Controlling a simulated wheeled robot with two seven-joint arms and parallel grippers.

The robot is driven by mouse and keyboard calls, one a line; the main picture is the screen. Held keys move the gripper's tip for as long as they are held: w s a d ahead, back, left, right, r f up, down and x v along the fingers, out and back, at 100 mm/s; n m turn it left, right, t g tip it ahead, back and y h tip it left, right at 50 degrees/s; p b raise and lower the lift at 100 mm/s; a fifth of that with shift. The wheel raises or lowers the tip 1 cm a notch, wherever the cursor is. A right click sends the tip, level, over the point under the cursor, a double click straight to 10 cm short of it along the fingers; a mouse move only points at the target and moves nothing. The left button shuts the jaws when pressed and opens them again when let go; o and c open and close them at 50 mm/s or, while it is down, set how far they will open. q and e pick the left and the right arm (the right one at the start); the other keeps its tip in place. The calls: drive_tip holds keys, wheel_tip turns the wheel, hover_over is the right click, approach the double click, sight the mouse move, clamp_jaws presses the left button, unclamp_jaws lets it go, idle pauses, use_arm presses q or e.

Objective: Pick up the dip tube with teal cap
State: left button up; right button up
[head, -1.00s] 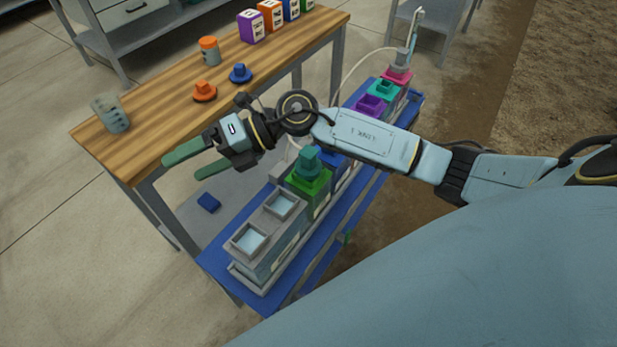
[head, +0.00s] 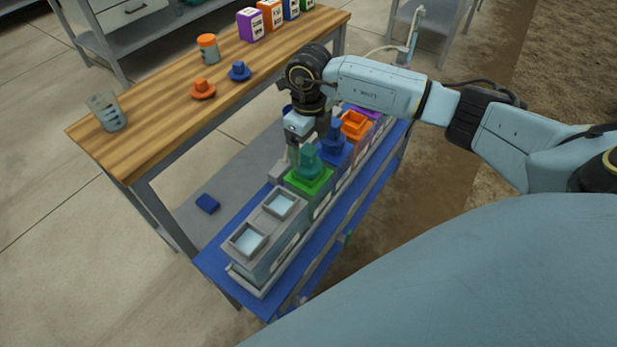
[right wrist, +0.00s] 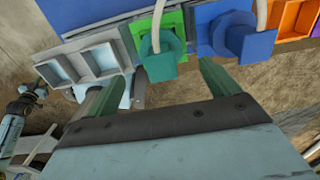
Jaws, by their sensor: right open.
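The dip tube with teal cap (head: 309,159) stands in the green collar (head: 309,181) of a tank on the blue rack. In the right wrist view its teal cap (right wrist: 163,62) shows with a pale hose rising from it. My right gripper (head: 306,146) points down over the rack, close to the cap. In the right wrist view the right gripper (right wrist: 160,76) is open and empty, with the cap roughly between and just beyond its fingertips. I cannot tell whether a finger touches it. My left gripper is not in view.
A blue cap (head: 334,143) and an orange collar (head: 355,124) stand close beside the teal cap. Two open grey-rimmed tanks (head: 249,239) fill the near end of the rack. The wooden bench (head: 165,120) at left holds loose caps, a beaker and several boxes.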

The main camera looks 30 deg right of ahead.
sight(308, 179)
drive_tip(key=shift+w+f+b, duration=0.2)
drive_tip(key=shift+f+b, duration=0.5)
drive_tip(key=shift+f, duration=2.45)
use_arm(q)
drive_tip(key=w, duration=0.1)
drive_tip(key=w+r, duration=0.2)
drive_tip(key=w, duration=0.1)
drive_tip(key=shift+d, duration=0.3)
use_arm(e)
drive_tip(key=shift+r, duration=0.1)
drive_tip(key=c, duration=1.4)
